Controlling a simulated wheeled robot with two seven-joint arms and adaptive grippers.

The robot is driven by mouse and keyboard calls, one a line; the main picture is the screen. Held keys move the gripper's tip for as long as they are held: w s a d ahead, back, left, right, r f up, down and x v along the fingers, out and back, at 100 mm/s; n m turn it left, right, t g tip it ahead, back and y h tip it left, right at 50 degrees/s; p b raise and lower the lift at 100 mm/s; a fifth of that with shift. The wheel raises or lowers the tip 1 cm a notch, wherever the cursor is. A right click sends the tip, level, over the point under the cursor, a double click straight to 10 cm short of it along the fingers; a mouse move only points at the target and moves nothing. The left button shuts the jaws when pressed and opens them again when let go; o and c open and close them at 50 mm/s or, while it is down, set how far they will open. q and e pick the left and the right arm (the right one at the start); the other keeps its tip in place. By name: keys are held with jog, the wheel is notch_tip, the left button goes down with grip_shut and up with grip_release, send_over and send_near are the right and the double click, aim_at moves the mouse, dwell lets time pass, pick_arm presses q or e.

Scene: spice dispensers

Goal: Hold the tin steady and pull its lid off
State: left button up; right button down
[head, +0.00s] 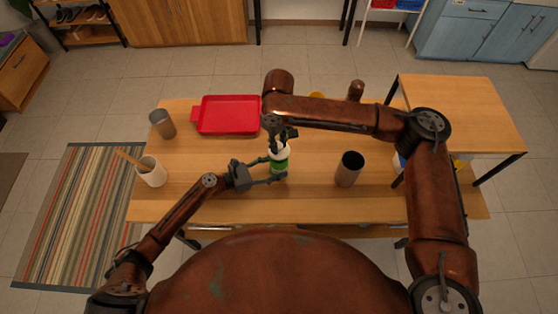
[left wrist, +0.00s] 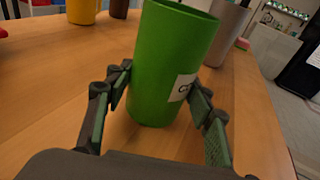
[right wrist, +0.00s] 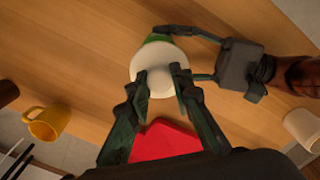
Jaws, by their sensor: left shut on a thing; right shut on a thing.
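The green tin (head: 279,167) stands on the wooden table in front of me. It shows large in the left wrist view (left wrist: 165,60), upright, with a partly hidden white label. My left gripper (head: 276,169) is shut around its sides, one finger on each side. The white lid (right wrist: 160,62) has a knob on top. My right gripper (right wrist: 160,82) is shut on this knob from above. In the left wrist view the tin's upper rim shows without the lid on it, so the lid seems to be above the tin. The gap between them is hard to see from the head.
A red tray (head: 228,116) lies behind the tin. A grey canister (head: 162,124) and a white cup with wooden utensils (head: 151,173) stand left. A dark-topped canister (head: 348,170) stands right. A yellow mug (right wrist: 47,122) is behind my right arm. Bare table lies between.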

aim_at(279, 144)
pick_arm(q)
jog(key=shift+a+f, duration=0.15)
jog(key=shift+f, duration=0.05)
pick_arm(e)
jog(key=shift+r, duration=2.3)
pick_arm(q)
jog(key=o, duration=0.9)
pick_arm(e)
jog(key=shift+w, duration=0.1)
pick_arm(q)
jog(key=shift+o, duration=1.1)
jog(key=shift+r, duration=0.1)
jog(key=v, duration=1.2)
